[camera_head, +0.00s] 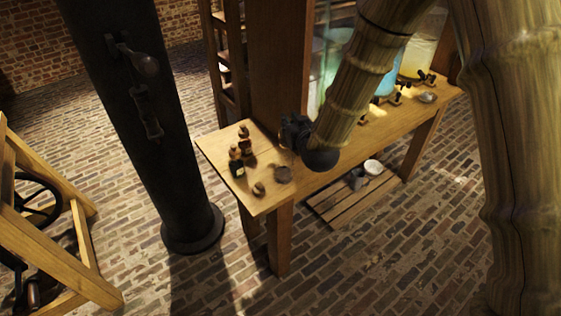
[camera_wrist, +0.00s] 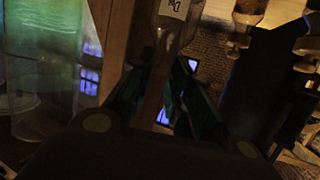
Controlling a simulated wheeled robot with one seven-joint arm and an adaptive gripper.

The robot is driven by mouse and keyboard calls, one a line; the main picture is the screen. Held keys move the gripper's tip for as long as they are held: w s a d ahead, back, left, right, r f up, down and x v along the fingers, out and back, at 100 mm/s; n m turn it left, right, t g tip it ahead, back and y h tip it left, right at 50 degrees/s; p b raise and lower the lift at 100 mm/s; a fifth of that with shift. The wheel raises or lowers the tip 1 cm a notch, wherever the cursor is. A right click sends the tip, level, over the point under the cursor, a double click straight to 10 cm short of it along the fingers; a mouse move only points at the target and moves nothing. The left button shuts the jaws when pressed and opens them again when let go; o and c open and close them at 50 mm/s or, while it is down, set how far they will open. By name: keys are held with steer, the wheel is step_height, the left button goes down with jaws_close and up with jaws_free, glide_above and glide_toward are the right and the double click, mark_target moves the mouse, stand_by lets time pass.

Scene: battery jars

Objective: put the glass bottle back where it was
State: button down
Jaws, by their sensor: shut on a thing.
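My gripper (camera_head: 291,132) is over the wooden table, to the right of a group of small dark bottles (camera_head: 237,162). In the wrist view my gripper's two fingers (camera_wrist: 168,85) are shut on a glass bottle (camera_wrist: 172,32) with a white label, which reaches the top edge of that view. The head view does not clearly show the held bottle; my gripper and arm hide most of that spot. I cannot tell whether its base touches the table.
The wooden table (camera_head: 219,146) carries a small stoppered item (camera_head: 259,188) and a round dark item (camera_head: 283,174) near its front. Large glass jars with blue (camera_head: 388,82) and yellowish (camera_head: 418,58) contents stand to the right. A thick dark column (camera_head: 140,110) stands left.

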mark_target(281, 140)
steer(key=shift+n+y, duration=0.4)
steer(key=w+a+r, duration=0.2)
steer(key=a, duration=0.1)
steer(key=shift+r+b, duration=0.15)
steer(key=shift+b, duration=0.25)
steer(key=shift+a, duration=0.15)
steer(key=shift+f, duration=4.85)
steer(key=shift+f, duration=0.15)
steer(key=c, duration=1.3)
jaws_free()
